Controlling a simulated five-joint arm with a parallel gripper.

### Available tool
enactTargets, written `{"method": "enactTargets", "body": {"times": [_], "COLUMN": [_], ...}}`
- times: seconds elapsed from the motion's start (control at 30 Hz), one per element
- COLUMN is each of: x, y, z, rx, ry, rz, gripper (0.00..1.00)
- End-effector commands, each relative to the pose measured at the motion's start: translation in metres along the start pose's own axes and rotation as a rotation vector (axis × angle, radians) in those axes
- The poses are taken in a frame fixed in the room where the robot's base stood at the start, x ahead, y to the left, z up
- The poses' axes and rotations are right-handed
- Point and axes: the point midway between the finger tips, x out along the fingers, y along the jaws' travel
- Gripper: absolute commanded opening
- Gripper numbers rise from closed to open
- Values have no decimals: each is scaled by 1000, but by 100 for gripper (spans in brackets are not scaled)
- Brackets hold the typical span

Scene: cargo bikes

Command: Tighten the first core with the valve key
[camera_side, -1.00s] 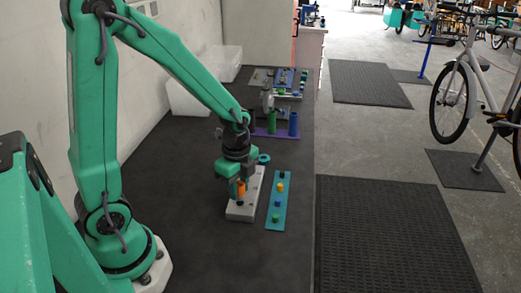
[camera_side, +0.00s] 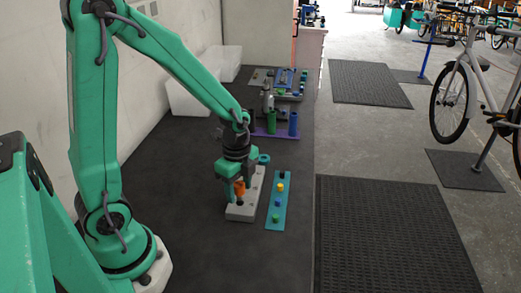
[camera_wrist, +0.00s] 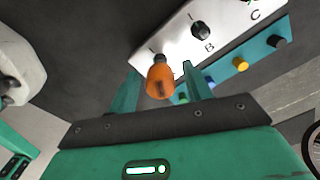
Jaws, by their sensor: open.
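The orange valve key (camera_side: 240,188) stands upright on the pale block (camera_side: 240,213) in the side view. In the wrist view the orange key (camera_wrist: 160,80) sits at the near end of the pale block (camera_wrist: 185,35), over a short line mark, and hides the core position under it. A black core (camera_wrist: 201,30) stands farther along the block by the letter B, and a letter C is beyond. My gripper (camera_wrist: 160,70) is open, with one finger on each side of the key and gaps showing. The side view shows my gripper (camera_side: 236,182) low over the block.
A teal strip (camera_side: 277,203) with several coloured caps lies right of the block. A teal ring (camera_side: 263,159) lies behind it. A purple stand (camera_side: 272,134) with green and blue cylinders is farther back. The dark bench in front is clear.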

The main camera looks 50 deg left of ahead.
Motion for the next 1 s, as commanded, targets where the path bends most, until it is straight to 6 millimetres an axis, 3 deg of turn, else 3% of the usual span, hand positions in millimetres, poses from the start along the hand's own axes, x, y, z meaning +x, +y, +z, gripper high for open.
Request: {"method": "enactTargets", "body": {"times": [1.0], "x": [0], "y": [0], "z": [0], "rx": [-782], "ry": [0], "rz": [0], "gripper": [50]}}
